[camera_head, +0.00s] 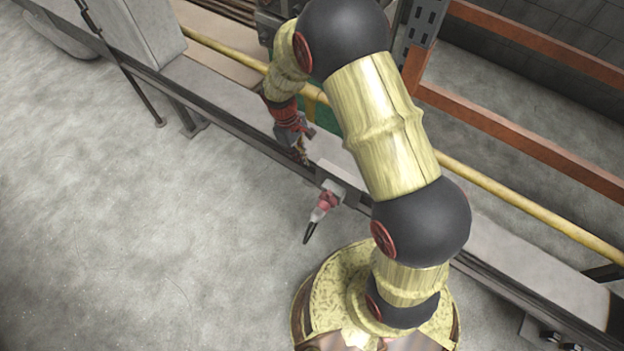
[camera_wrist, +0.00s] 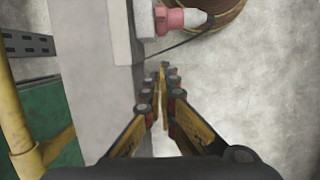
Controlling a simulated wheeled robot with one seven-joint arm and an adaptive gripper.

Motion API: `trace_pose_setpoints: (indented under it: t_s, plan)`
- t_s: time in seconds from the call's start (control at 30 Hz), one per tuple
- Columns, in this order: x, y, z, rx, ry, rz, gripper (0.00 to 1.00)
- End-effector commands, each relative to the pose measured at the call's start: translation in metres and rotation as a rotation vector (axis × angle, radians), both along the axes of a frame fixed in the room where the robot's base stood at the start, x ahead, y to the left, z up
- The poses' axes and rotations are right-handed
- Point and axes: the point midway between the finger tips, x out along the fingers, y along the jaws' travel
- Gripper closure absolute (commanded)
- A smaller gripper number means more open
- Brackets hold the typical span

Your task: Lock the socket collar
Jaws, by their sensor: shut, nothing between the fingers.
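A socket with a red collar (camera_head: 325,201) sits on the outer side of the grey beam in the head view. A pale plug body (camera_head: 317,214) with a dark end slants down and left from it. In the wrist view the red collar (camera_wrist: 176,20) is at the top, between a pale housing (camera_wrist: 145,22) and the grey plug (camera_wrist: 196,18). My gripper (camera_wrist: 164,68) is shut and empty, with its fingertips below the collar in that picture and apart from it. In the head view my gripper (camera_head: 301,156) is above and left of the socket. The collar's exact turn is too small to tell.
The long grey beam (camera_head: 240,103) runs diagonally, with a yellow pipe (camera_head: 490,190) behind it. A green panel (camera_wrist: 58,125) lies left in the wrist view. Orange rails (camera_head: 520,135) stand farther back.

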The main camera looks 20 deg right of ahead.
Motion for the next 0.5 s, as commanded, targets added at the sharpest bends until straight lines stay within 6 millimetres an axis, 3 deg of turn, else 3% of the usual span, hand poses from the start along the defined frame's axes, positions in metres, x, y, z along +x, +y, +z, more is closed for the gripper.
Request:
trace_pose_setpoints:
  t_s: [0.5]
  plan:
    - [-0.0038, -0.0011, -0.0047, 0.007, 0.007, 0.036, 1.00]
